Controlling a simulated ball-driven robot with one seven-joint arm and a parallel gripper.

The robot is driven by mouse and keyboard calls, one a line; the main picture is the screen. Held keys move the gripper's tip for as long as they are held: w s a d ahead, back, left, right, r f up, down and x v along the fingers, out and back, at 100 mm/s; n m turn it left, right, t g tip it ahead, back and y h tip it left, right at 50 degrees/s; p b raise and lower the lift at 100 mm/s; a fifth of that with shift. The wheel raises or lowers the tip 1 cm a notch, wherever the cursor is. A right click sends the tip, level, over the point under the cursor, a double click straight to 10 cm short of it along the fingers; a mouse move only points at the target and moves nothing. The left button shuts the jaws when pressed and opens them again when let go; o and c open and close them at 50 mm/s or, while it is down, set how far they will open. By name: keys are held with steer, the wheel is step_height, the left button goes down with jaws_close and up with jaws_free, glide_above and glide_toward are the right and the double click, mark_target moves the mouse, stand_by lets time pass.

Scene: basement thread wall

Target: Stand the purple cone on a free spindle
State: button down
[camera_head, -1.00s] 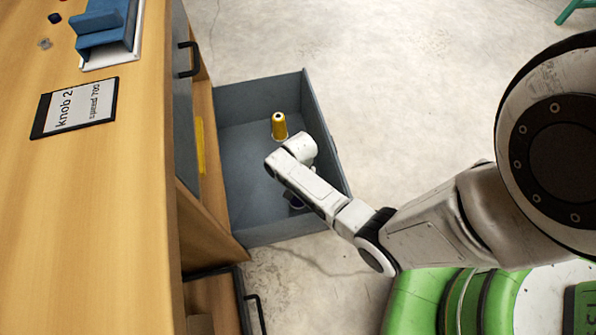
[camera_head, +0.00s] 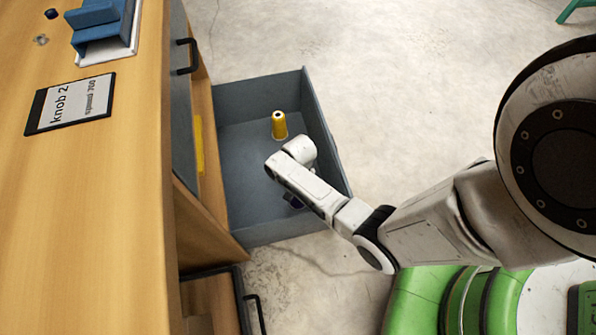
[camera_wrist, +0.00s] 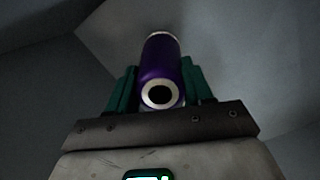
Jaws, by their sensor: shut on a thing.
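The purple cone (camera_wrist: 161,62) sits between the green fingers of my gripper (camera_wrist: 158,88) in the wrist view. Its pale end ring with a dark hole faces the camera. My gripper is shut on it. In the head view my arm reaches into the open grey drawer, and my wrist hides the gripper. A small dark purple patch (camera_head: 293,201) shows beside my arm in the drawer; it is probably part of the cone. No spindle shows in either view.
A yellow cone (camera_head: 279,125) stands in the grey drawer (camera_head: 240,155). The wooden cabinet (camera_head: 120,200) is at the left, with a "knob 2" sign (camera_head: 75,103) and a blue fixture (camera_head: 100,22) on top. A lower drawer handle (camera_head: 256,312) juts out. Concrete floor right of the drawer is clear.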

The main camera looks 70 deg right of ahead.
steer(key=shift+f, duration=0.25)
steer(key=shift+f+b, duration=0.15)
steer(key=shift+b, duration=0.15)
steer(key=shift+c, duration=1.9)
jaws_free()
steer(key=shift+r, duration=0.2)
step_height(320, 180, up, 10)
steer(key=d+p, duration=0.1)
steer(key=p, duration=0.5)
steer(key=shift+w+d+r, duration=0.15)
steer(key=shift+r, duration=0.1)
